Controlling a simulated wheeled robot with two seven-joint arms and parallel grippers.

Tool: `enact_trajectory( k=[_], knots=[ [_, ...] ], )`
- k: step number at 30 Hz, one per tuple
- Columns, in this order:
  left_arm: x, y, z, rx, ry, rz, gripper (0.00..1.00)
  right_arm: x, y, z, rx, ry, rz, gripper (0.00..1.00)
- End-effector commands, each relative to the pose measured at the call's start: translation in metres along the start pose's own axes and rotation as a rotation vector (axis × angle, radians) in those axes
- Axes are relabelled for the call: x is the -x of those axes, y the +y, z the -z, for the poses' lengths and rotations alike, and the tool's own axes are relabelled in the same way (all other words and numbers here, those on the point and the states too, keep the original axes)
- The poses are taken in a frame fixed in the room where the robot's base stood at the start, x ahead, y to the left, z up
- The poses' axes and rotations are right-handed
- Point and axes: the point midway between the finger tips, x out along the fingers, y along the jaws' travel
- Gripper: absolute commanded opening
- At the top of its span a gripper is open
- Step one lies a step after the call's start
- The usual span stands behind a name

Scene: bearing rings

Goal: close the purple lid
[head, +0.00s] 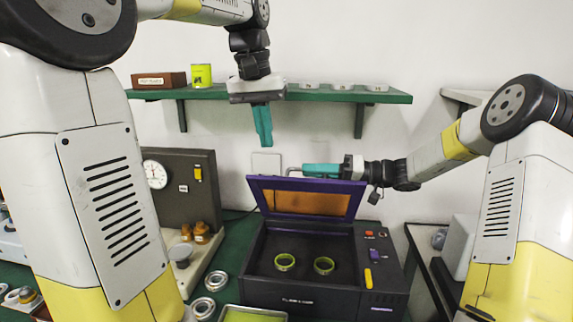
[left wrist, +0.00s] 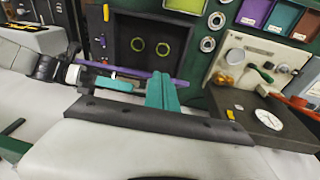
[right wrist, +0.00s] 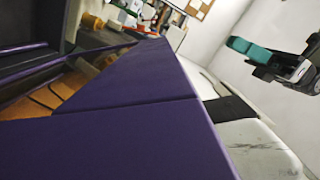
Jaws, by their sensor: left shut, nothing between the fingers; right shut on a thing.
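The purple lid (head: 307,198) with an orange window stands raised at the back of the dark box (head: 322,298). Two green rings (head: 285,262) (head: 324,265) lie inside. My right gripper (head: 301,171) is shut at the lid's top edge, on what looks like its thin handle (head: 291,170); the contact is small. In the right wrist view the purple lid (right wrist: 120,120) fills much of the picture, and its own fingertips are out of sight. My left gripper (head: 264,140) is shut and empty, pointing down above the lid, apart from it. The left wrist view shows the lid edge-on (left wrist: 140,73).
A green shelf (head: 300,94) with a wooden box (head: 158,80), a yellow can (head: 201,75) and white dishes runs behind my left gripper. A dark panel with a dial (head: 154,174) stands left of the box. Metal rings (head: 216,281) lie on the green table beside it.

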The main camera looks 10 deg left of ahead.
Motion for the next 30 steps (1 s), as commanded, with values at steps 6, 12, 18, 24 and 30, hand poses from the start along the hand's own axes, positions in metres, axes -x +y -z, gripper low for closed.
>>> enact_trajectory(
  k=[6,12,18,24,30],
  knots=[
    [-0.002,0.01,0.055,0.02,-0.135,0.043,0.0,0.001,0.001,0.0,0.0,0.001,-0.003,0.0],
    [-0.011,0.019,0.086,0.041,-0.232,0.079,0.0,0.001,0.001,0.0,0.0,0.001,-0.003,0.0],
    [-0.017,0.024,0.097,0.054,-0.278,0.097,0.0,0.001,0.001,0.0,0.0,0.001,-0.003,0.0],
    [-0.027,0.023,0.095,0.057,-0.289,0.101,0.0,0.001,0.001,0.0,0.0,0.0,-0.003,0.0],
    [-0.056,0.02,0.086,0.056,-0.29,0.101,0.0,0.001,0.001,0.0,0.0,0.0,-0.003,0.0]
  ],
)
